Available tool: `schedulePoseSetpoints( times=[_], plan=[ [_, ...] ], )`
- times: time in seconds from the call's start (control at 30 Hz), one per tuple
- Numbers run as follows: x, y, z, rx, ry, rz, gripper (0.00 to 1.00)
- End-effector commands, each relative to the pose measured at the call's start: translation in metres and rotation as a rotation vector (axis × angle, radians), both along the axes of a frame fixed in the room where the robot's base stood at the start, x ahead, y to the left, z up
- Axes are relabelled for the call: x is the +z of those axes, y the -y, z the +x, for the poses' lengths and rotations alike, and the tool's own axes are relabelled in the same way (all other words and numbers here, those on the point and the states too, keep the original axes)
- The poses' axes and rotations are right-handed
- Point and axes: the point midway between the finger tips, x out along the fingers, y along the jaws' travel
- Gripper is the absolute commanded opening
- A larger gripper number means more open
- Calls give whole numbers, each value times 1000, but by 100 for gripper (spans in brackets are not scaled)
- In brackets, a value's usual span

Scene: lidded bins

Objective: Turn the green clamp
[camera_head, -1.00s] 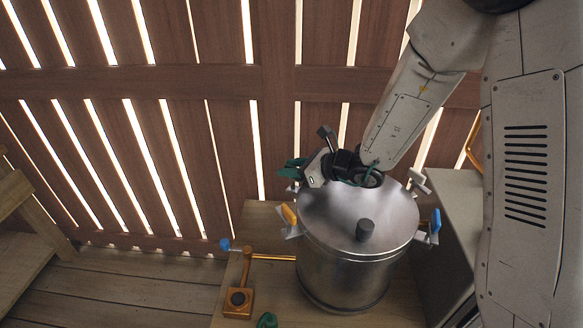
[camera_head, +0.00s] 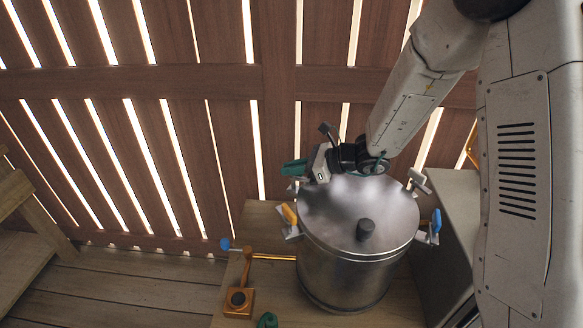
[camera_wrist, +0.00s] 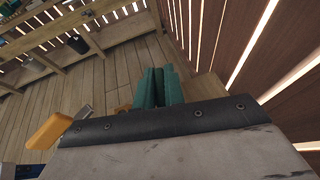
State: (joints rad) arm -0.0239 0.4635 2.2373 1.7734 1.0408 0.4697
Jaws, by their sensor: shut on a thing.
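A silver lidded pot (camera_head: 345,262) stands on a wooden surface, with clamps around its rim. My gripper (camera_head: 293,168) reaches in from the upper right to the pot's back left edge. Its green fingers show in the wrist view (camera_wrist: 160,88), pressed close together. They are shut on the green clamp, whose handle is mostly hidden between the similarly coloured fingers. The clamp's light metal base shows just below the fingers in the head view. I cannot tell the clamp's exact angle.
An orange clamp (camera_head: 289,214), a blue clamp (camera_head: 436,221) and a pale clamp (camera_head: 420,181) sit on the rim. An orange stand with a lever (camera_head: 240,297) is left of the pot. A slatted wall rises close behind.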

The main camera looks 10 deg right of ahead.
Motion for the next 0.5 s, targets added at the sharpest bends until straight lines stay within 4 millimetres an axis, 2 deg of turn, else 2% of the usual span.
schedulePoseSetpoints(
  times=[0.5],
  plan=[
    [-1, 1, 1, 488, 2, -2, 0]
  ],
)
